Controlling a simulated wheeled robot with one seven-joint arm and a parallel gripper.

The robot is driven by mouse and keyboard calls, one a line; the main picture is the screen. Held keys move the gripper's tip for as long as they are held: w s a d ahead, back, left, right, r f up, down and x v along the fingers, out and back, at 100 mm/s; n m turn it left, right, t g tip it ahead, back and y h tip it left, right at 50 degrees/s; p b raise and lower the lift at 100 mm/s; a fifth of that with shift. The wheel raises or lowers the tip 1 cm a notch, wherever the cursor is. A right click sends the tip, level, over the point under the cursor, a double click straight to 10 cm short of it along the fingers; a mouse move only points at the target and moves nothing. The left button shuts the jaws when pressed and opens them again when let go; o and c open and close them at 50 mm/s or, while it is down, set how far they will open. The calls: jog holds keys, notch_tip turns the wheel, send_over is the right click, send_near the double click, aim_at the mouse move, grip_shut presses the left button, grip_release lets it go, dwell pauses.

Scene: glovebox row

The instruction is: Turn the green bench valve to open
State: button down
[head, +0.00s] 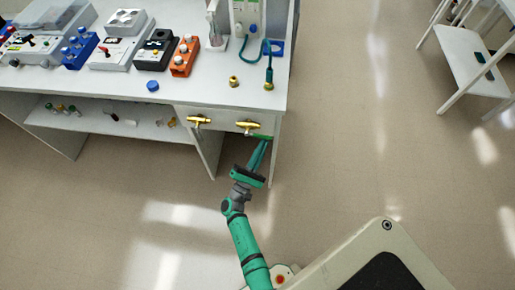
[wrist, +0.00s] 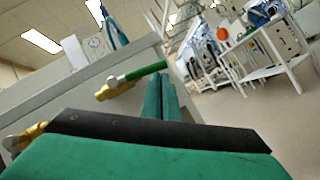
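The green bench valve has a brass-yellow body (head: 248,126) on the front of the white bench, near its right corner. Its green lever (head: 260,137) sticks out to the right. In the wrist view the green lever (wrist: 138,72) slants up to the right from the brass body (wrist: 112,92). My gripper (head: 263,146) is just below the lever in the head view. In the wrist view its two teal fingers (wrist: 161,92) lie side by side, closed with nothing seen between them. The fingertips are close to the lever's end; I cannot tell if they touch it.
A second brass valve (head: 198,120) sits left of the green one, and shows at lower left in the wrist view (wrist: 25,137). Devices, including an orange box (head: 184,57), stand on the bench (head: 215,95). The floor (head: 350,120) to the right is clear up to a white table (head: 468,75).

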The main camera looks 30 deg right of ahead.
jog(key=shift+s+d+r, duration=0.25)
jog(key=shift+r, duration=0.3)
dwell(0.4)
jog(key=s+a+f, duration=0.6)
jog(key=s+f, duration=0.1)
jog(key=f, duration=0.2)
jog(key=shift+f, duration=0.25)
dwell(0.4)
